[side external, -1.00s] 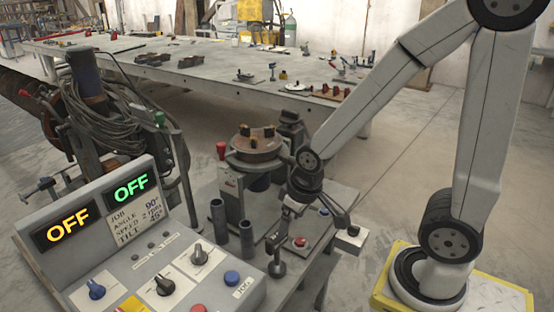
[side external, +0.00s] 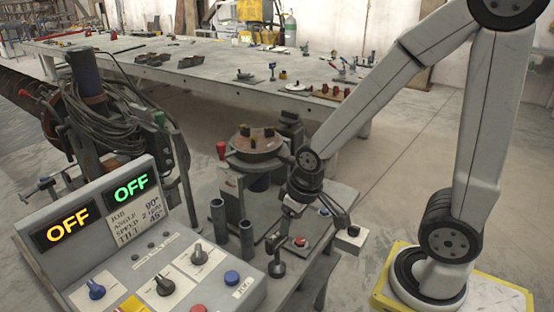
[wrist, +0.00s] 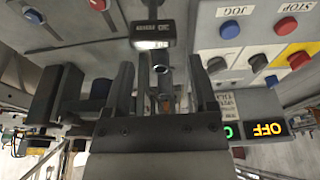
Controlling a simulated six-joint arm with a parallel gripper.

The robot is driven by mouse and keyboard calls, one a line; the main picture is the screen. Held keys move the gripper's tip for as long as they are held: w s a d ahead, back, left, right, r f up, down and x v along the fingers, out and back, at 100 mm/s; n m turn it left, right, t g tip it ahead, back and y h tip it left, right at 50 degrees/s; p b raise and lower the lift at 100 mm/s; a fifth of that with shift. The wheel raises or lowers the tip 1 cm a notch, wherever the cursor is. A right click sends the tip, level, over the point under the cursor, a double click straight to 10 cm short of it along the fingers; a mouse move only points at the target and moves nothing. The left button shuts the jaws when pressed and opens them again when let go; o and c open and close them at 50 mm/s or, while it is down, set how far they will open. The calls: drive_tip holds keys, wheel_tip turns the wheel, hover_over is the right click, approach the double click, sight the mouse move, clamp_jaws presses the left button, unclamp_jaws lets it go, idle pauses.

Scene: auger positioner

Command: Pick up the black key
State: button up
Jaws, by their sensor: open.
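A small black upright piece on a round base (side external: 277,264) stands at the bench's front edge in the side view. It seems to be the black key, though I cannot be sure. A black block with small white markings and a bright front face (wrist: 152,30) shows in the wrist view, beyond the fingertips; it may be the same piece. My gripper (side external: 308,229) hangs over the bench beside the round chuck. In the wrist view my gripper (wrist: 161,66) is open, with a wide gap between the fingers. A thin dark cylinder (wrist: 160,66) shows within that gap, not visibly gripped.
The control panel (side external: 135,250), with OFF displays, knobs and buttons, stands at the left. Two upright dark tubes (side external: 246,240) rise between panel and gripper. The round chuck (side external: 258,145) stands behind.

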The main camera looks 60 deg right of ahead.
sight(277, 233)
idle(0.3)
drive_tip(key=w+m, duration=0.1)
drive_tip(key=m, duration=0.3)
drive_tip(key=w+f+m+g, duration=0.1)
drive_tip(key=m, duration=0.4)
drive_tip(key=w+d+f+m+g, duration=0.1)
drive_tip(key=w+m, duration=0.1)
drive_tip(key=m, duration=0.3)
drive_tip(key=shift+d, duration=0.1)
drive_tip(key=m, duration=0.3)
drive_tip(key=w+f+m, duration=0.1)
drive_tip(key=m, duration=0.1)
drive_tip(key=shift+w+d+g, duration=0.1)
drive_tip(key=shift+d+g, duration=0.1)
drive_tip(key=shift+g, duration=0.1)
drive_tip(key=shift+f, duration=1.35)
drive_tip(key=shift+f, duration=0.1)
drive_tip(key=shift+a+f, duration=0.1)
drive_tip(key=shift+f, duration=2.4)
